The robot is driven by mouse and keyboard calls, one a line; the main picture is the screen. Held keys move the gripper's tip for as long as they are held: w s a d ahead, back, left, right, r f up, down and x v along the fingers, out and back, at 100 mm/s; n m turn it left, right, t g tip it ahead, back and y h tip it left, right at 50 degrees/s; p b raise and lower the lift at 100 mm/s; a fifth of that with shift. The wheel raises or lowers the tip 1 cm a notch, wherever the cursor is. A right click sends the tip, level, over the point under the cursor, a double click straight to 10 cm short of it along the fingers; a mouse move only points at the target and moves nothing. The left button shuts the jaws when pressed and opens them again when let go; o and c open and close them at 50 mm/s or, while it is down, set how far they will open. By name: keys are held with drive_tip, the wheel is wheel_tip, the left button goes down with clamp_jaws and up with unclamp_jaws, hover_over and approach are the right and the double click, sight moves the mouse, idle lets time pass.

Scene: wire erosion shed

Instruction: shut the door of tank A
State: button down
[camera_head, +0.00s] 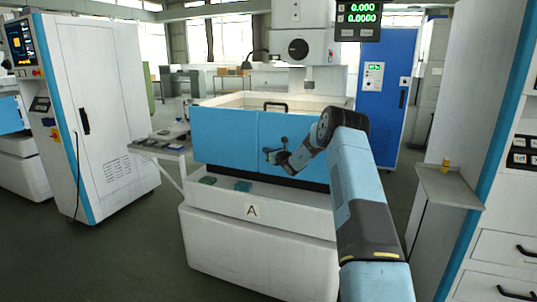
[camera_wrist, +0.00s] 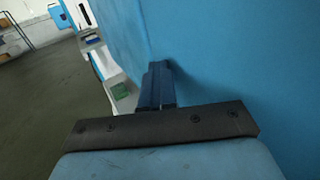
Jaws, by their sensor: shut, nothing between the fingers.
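Tank A (camera_head: 222,213) is a white machine base with an "A" label (camera_head: 252,211) on its front. Its blue front (camera_head: 225,140) has a vertical seam near the middle. The blue panel right of the seam (camera_head: 300,125) is partly hidden by my arm. The panels look roughly in line; I cannot tell whether the door is fully shut. My gripper (camera_head: 268,156) is shut and empty, close in front of the blue front just right of the seam. In the wrist view its closed fingers (camera_wrist: 158,82) are beside a blue panel (camera_wrist: 215,50); contact is unclear.
A side table (camera_head: 160,146) stands left of the tank, a white cabinet (camera_head: 100,110) farther left. A grey stand (camera_head: 450,186) is at right. Floor at front left is clear.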

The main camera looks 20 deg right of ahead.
drive_tip(key=s+a, duration=0.9)
drive_tip(key=s, duration=0.2)
drive_tip(key=s+a+r+n+g+y, duration=0.45)
drive_tip(key=s+a+r+n, duration=0.5)
drive_tip(key=r, duration=0.25)
drive_tip(key=s+a+r+n+g, duration=0.3)
drive_tip(key=s+r+n, duration=0.15)
drive_tip(key=s, duration=0.35)
drive_tip(key=s+a+r+n+g, duration=0.3)
drive_tip(key=s+n, duration=0.2)
drive_tip(key=s, duration=0.4)
drive_tip(key=s+d+r+n+g+h, duration=0.2)
drive_tip(key=s+n+h, duration=0.35)
drive_tip(key=s, duration=1.35)
drive_tip(key=s+d+f+n+h, duration=0.1)
drive_tip(key=s+d+n, duration=0.3)
drive_tip(key=s, duration=0.5)
drive_tip(key=s+d+n+t+h, duration=0.1)
drive_tip(key=s+d+n+h, duration=0.2)
drive_tip(key=s+d, duration=0.5)
drive_tip(key=shift+s+f+n+h, duration=0.35)
drive_tip(key=shift+s+f+h, duration=0.05)
drive_tip(key=shift+s+h, duration=0.2)
